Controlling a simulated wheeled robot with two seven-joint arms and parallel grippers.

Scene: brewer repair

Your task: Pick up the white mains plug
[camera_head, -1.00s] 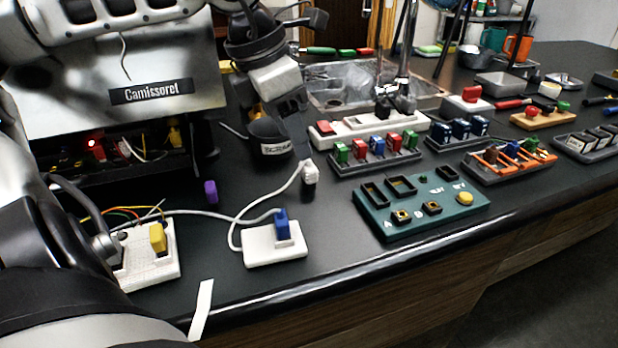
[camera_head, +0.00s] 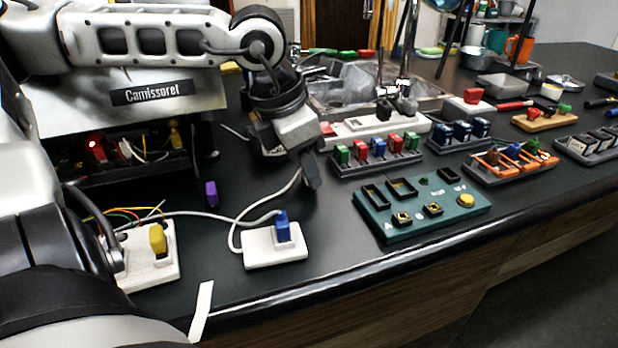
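The white mains plug is hidden behind my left gripper (camera_head: 311,178). Its white cord (camera_head: 270,202) shows, running up from the loop on the bench to just left of the dark fingertips. My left gripper comes in from the upper left and points down at the spot where the cord ends. I see its fingers nearly edge-on, so I cannot tell whether they are apart or closed, or whether they touch the plug. My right gripper is not in view.
A white block with a blue plug (camera_head: 283,228) stands in front of the gripper. A green panel (camera_head: 420,208) and a rack of coloured switches (camera_head: 376,153) are to the right. A purple piece (camera_head: 211,193) lies left. The Camissoret machine (camera_head: 150,94) stands behind.

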